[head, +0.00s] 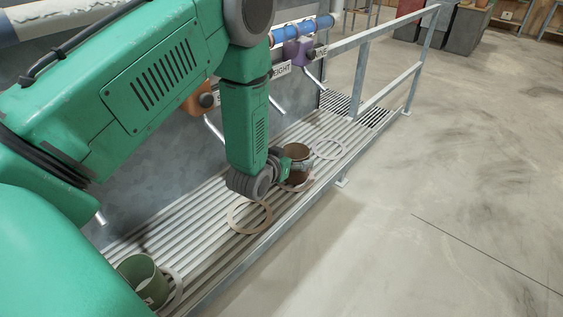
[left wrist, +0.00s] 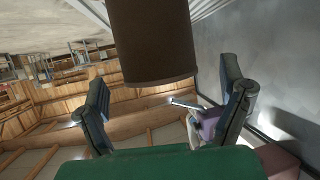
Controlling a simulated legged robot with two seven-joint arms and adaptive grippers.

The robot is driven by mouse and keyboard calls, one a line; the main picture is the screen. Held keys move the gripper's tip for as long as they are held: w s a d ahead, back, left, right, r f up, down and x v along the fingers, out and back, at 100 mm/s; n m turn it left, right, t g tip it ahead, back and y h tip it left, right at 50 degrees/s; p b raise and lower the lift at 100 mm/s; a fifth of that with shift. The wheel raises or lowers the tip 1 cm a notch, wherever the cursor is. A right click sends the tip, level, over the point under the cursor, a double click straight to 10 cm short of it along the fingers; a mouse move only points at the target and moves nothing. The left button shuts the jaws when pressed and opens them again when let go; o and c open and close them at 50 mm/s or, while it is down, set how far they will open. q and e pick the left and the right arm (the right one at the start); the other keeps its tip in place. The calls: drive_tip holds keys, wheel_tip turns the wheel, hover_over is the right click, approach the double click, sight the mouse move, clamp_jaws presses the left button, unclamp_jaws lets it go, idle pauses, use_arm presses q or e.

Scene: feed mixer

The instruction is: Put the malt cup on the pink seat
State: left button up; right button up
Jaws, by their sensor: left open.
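A brown cup (head: 297,151), which looks like the malt cup, stands by the grate's far half in the head view. In the left wrist view its brown side (left wrist: 152,45) fills the top middle. My left gripper (head: 287,166) is beside it, low over the grate. Its two fingers (left wrist: 167,108) are open and spread to either side of the cup's width, with no visible grip on it. A pinkish ring (head: 299,185), possibly the pink seat, shows partly below the cup. My gripper and the cup hide some of it. My right gripper is out of view.
The slatted grate (head: 200,227) carries a tan ring (head: 233,222) and a pale ring (head: 340,150). A green cup (head: 146,282) stands near left by a grey ring (head: 178,290). Spouts with orange (head: 194,100) and purple (head: 297,51) blocks line the wall. A metal railing (head: 390,38) rises behind.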

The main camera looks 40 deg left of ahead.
use_arm(q)
drive_tip(key=v, duration=0.9)
drive_tip(key=shift+s, duration=0.15)
drive_tip(key=shift+d, duration=0.2)
